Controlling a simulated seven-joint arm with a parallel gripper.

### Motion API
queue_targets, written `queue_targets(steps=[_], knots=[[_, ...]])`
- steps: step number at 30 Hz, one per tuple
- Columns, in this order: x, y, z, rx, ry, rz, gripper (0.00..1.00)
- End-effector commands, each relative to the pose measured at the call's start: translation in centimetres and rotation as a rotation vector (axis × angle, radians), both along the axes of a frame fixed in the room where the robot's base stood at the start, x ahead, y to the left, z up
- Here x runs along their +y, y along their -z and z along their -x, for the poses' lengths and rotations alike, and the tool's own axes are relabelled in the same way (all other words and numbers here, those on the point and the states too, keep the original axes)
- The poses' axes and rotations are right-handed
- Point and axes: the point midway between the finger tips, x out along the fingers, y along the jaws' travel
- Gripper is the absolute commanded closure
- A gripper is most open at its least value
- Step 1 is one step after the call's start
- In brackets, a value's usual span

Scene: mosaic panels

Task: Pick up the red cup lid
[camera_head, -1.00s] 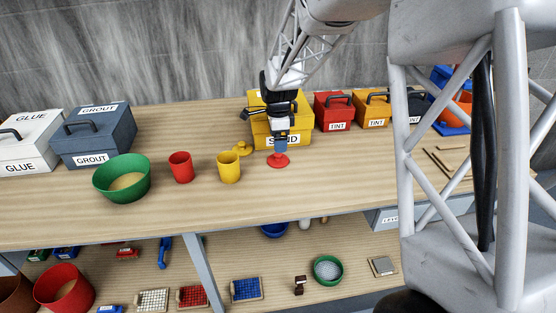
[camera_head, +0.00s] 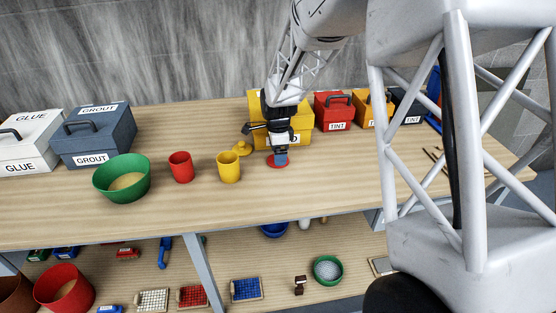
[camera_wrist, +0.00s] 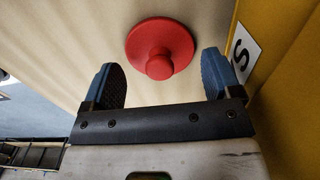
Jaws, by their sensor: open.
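The red cup lid (camera_head: 274,163) lies flat on the wooden table in front of the yellow SAND box. In the wrist view the lid (camera_wrist: 160,45) is a round red disc with a raised knob facing the camera. My gripper (camera_head: 281,158) points down over the lid and hides part of it in the head view. In the wrist view my gripper (camera_wrist: 163,82) is open, with its two blue fingertips on either side, and the knob shows between and a little beyond them. Nothing is held. The height of the fingertips above the lid is hard to judge.
The yellow SAND box (camera_head: 297,134) stands close behind the lid. A yellow lid (camera_head: 241,149), yellow cup (camera_head: 228,168), red cup (camera_head: 181,168) and green bowl (camera_head: 108,184) stand to the left. The table front to the lid's right is clear.

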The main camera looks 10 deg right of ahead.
Motion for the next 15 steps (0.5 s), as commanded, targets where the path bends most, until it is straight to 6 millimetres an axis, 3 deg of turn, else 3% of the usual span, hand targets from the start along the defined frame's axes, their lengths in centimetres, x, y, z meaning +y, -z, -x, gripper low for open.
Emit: queue_targets(steps=[5,15], knots=[[0.0,1.28,0.0,0.0,0.0,0.0,0.16],[0.0,1.41,0.02,0.0,0.0,0.0,0.16]])
